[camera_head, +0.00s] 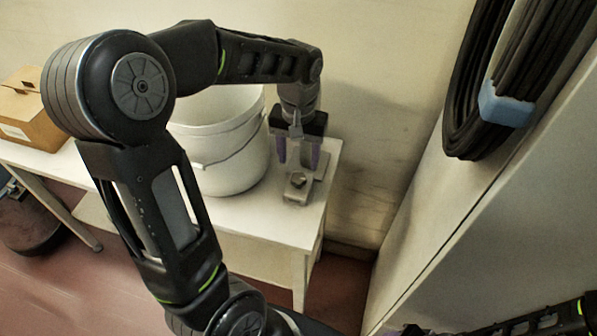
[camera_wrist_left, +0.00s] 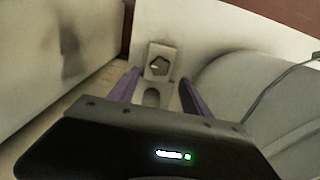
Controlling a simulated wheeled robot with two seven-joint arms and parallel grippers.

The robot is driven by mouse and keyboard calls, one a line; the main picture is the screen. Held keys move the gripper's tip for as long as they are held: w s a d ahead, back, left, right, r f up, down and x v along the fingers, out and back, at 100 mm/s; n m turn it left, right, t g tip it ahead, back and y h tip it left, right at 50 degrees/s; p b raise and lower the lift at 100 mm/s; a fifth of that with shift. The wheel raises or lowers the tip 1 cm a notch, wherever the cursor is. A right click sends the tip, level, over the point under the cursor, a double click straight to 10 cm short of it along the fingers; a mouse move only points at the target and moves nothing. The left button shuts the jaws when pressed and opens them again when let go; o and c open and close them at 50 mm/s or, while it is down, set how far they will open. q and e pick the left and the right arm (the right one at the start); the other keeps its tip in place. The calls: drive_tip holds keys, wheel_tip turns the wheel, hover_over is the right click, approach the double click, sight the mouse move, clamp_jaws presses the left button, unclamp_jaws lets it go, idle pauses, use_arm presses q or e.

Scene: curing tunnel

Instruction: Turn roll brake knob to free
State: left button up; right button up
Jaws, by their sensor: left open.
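The roll brake knob (camera_head: 298,181) is a small dark knob on a pale block near the right end of the white table. In the left wrist view the knob (camera_wrist_left: 158,66) shows a light mark on its face, in a recess of the block. My left gripper (camera_head: 298,160) points down just above the knob, with its purple fingers apart and nothing between them. In the left wrist view the gripper (camera_wrist_left: 160,85) has a finger on either side of the block's near part. The knob looks untouched. My right arm shows only at the bottom right edge; its gripper is mostly cut off.
A white bucket (camera_head: 232,150) with a wire handle stands close left of the knob on the table (camera_head: 262,225). A cardboard box (camera_head: 32,112) sits at the far left. Black coiled hose (camera_head: 470,100) hangs on the right panel. A wall (camera_head: 385,70) rises behind the table.

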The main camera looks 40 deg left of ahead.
sight(299, 177)
use_arm(q)
wheel_tip(299, 177, down, 6)
drive_tip(key=shift+f, duration=0.2)
clamp_jaws()
idle(0.7)
